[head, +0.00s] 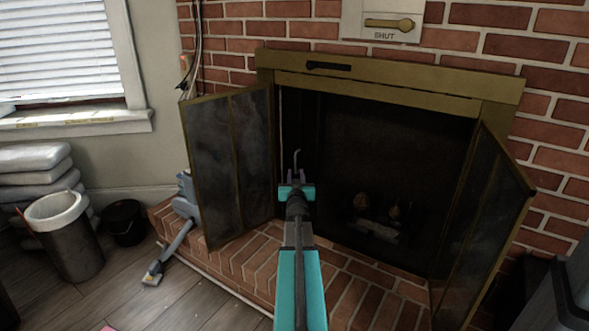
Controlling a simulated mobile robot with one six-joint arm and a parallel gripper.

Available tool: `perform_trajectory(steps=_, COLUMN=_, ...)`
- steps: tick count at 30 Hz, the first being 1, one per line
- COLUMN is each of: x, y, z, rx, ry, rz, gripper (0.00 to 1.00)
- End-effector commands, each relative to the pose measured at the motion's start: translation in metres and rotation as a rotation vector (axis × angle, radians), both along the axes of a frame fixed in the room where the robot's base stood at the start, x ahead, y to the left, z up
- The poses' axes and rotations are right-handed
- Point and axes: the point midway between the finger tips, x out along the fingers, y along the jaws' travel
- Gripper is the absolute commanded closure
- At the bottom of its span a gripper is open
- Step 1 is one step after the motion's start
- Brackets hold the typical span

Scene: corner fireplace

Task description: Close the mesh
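The fireplace has a brass frame (400,90) and a dark firebox. Its left mesh panel (225,165) stands swung outward over the brick hearth. Its right mesh panel (485,225) also stands swung outward. The middle of the opening is uncovered between them. My gripper (297,165) is at the end of my teal and black arm, in front of the opening and right of the left panel's edge. It appears apart from both panels. Its fingers are small and dark here, so I cannot tell whether they are open.
The brick hearth (245,265) runs below the opening. A grey-blue vacuum-like tool (178,235) leans at its left end. A bin (65,235), a black bucket (124,222) and stacked bags (38,165) stand left. A lever plate (385,20) reading SHUT is above. Wooden floor (125,290) is partly clear.

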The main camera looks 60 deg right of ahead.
Motion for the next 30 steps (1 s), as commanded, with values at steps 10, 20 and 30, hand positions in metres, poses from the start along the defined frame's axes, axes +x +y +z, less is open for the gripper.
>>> perform_trajectory(steps=10, x=0.019, y=-0.028, z=-0.002, rx=0.0, ry=0.0, rz=0.001, gripper=0.73)
perform_trajectory(steps=20, x=0.035, y=-0.051, z=-0.002, rx=0.0, ry=0.0, rz=0.001, gripper=0.73)
perform_trajectory(steps=30, x=0.044, y=-0.066, z=-0.001, rx=0.0, ry=0.0, rz=0.002, gripper=0.73)
